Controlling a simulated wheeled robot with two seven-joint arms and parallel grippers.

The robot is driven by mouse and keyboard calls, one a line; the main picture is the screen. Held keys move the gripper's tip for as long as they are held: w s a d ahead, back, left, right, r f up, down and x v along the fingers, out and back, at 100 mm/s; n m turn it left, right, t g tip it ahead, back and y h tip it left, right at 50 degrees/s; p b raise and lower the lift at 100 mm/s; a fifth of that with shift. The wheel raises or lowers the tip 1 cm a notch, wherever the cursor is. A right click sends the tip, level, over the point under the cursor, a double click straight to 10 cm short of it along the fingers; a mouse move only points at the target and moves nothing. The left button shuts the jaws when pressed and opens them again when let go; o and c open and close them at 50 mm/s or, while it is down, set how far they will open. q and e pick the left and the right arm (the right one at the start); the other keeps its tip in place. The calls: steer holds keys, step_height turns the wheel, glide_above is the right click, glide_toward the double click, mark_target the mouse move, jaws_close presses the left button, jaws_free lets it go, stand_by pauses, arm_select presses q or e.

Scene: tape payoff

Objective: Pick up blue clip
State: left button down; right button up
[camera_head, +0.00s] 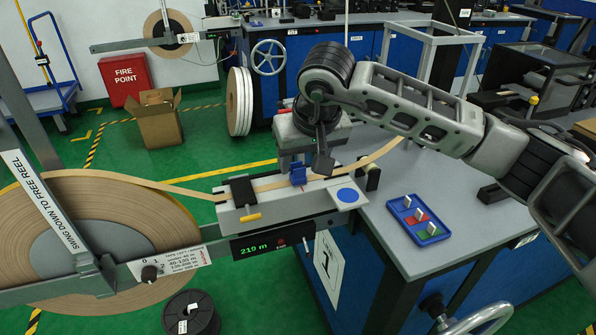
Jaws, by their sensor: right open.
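The blue clip (298,173) sits upright on the pale tape guide block (247,212), at the line of the tan tape (268,184). My right gripper (303,164) comes down from above, with one finger on each side of the clip. Its jaws are open. I cannot tell whether a finger touches the clip. The upper part of the clip is partly hidden by the gripper. My left gripper is not in view.
A large tape reel (90,225) stands at the left, its tape running to the guide block. A blue tray (418,219) with small pieces lies on the grey bench (455,190).

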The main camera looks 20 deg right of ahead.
mark_target(299, 167)
steer(key=x, duration=0.4)
steer(key=shift+w+f+p, duration=0.25)
steer(key=shift+w+p, duration=0.15)
steer(key=shift+w, duration=0.05)
steer(key=c, duration=1)
steer(key=shift+c, duration=0.2)
steer(key=shift+r, duration=0.2)
